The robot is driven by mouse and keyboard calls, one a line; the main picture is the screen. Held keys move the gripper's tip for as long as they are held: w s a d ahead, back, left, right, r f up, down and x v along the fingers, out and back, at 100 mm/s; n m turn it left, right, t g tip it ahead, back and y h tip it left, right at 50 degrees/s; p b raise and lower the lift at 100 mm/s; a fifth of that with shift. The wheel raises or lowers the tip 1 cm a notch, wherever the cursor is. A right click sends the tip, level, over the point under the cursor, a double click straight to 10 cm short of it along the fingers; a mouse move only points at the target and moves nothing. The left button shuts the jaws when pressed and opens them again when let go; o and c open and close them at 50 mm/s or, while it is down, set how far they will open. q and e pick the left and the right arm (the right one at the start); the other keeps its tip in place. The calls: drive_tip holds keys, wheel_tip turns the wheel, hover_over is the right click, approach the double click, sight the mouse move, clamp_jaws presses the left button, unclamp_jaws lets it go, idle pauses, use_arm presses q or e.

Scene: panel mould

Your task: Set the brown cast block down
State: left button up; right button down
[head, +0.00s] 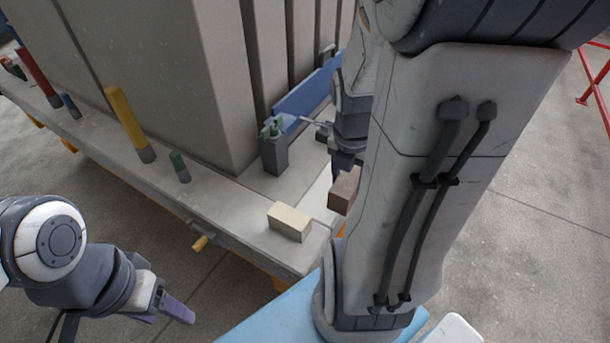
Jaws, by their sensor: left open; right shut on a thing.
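The brown cast block (343,190) is right of centre, beside the mould bed's near corner, partly hidden by my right arm. My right gripper (346,167) is shut on it from above; the fingertips are small and dark here. I cannot tell whether the block's underside touches a surface. My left gripper (176,309) is open and empty at the lower left, in front of the bed and away from the block.
A cream block (289,222) lies on the bed's corner (245,208). A dark grey block with a green top (274,152) stands behind it, near a blue rail (307,88). A tall grey panel (165,75) and coloured posts, one yellow (127,120), stand further left.

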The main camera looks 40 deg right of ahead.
drive_tip(key=shift+w+f+p, duration=0.1)
drive_tip(key=shift+w+p, duration=0.85)
drive_tip(key=shift+p, duration=2.35)
drive_tip(key=w+f, duration=0.2)
drive_tip(key=w, duration=0.1)
drive_tip(key=w+f, duration=0.2)
drive_tip(key=w, duration=0.1)
drive_tip(key=w+d+f, duration=0.1)
drive_tip(key=w+f, duration=0.1)
drive_tip(key=w, duration=0.1)
drive_tip(key=shift+w+f, duration=0.15)
drive_tip(key=shift+f, duration=0.1)
drive_tip(key=shift+w+f, duration=0.1)
drive_tip(key=shift+f, duration=0.2)
drive_tip(key=shift+f+b, duration=1.05)
drive_tip(key=shift+f, duration=0.7)
drive_tip(key=shift+f, duration=0.15)
drive_tip(key=shift+c, duration=1)
unclamp_jaws()
